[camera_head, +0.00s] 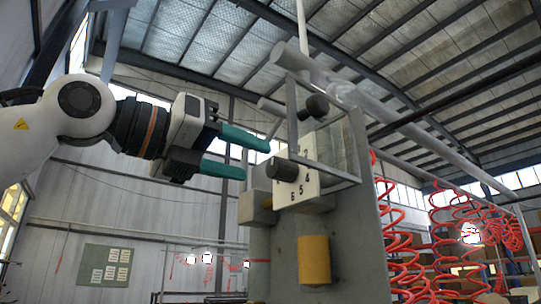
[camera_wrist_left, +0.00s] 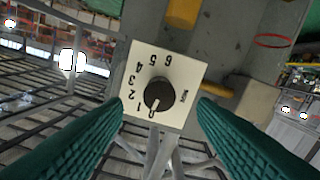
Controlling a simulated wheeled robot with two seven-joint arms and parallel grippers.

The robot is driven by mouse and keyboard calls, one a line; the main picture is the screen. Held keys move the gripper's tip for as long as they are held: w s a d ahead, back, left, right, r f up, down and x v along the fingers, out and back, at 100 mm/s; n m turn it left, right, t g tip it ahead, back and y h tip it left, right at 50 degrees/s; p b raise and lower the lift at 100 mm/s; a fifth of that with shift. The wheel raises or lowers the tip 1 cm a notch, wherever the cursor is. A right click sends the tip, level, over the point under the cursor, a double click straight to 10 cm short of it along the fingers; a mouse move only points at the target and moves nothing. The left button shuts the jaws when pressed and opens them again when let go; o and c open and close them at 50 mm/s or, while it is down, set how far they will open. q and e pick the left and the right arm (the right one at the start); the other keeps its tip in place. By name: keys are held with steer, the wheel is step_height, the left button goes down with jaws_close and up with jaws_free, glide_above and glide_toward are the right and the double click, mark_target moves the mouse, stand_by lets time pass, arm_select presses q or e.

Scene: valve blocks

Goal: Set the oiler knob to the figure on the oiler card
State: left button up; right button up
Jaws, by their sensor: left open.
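The oiler knob (camera_head: 283,169) is a black round knob on a white square dial plate (camera_head: 299,185) with figures, fixed to a grey upright panel. In the left wrist view the knob (camera_wrist_left: 159,93) is near the picture's middle. My left gripper (camera_head: 256,160) has green fingers, open, pointing at the knob from the left. The fingertips look apart from it, one on each side in the wrist view. I cannot make out an oiler card.
A yellow cylinder (camera_head: 314,259) is on the panel (camera_head: 362,220) below the dial. A second black knob (camera_head: 317,106) and metal bars are above it. Red coiled hoses (camera_head: 402,240) hang at the right. A green board with papers (camera_head: 105,266) hangs on the far wall.

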mark_target(272, 168)
arm_select(q)
steer(key=p+x, duration=0.1)
steer(key=x, duration=0.4)
steer(key=shift+d, duration=0.1)
steer(key=shift+w, duration=0.1)
steer(key=shift+w+d, duration=0.1)
steer(key=shift+d, duration=0.05)
steer(key=shift+c, duration=1.2)
steer(key=c, duration=0.7)
arm_select(e)
steer(key=shift+w+d+r, duration=0.3)
steer(key=shift+d+r, duration=0.05)
steer(key=shift+r, duration=0.15)
steer(key=shift+w+d+r, duration=0.3)
steer(key=shift+d+r, duration=0.05)
steer(key=shift+r, duration=0.1)
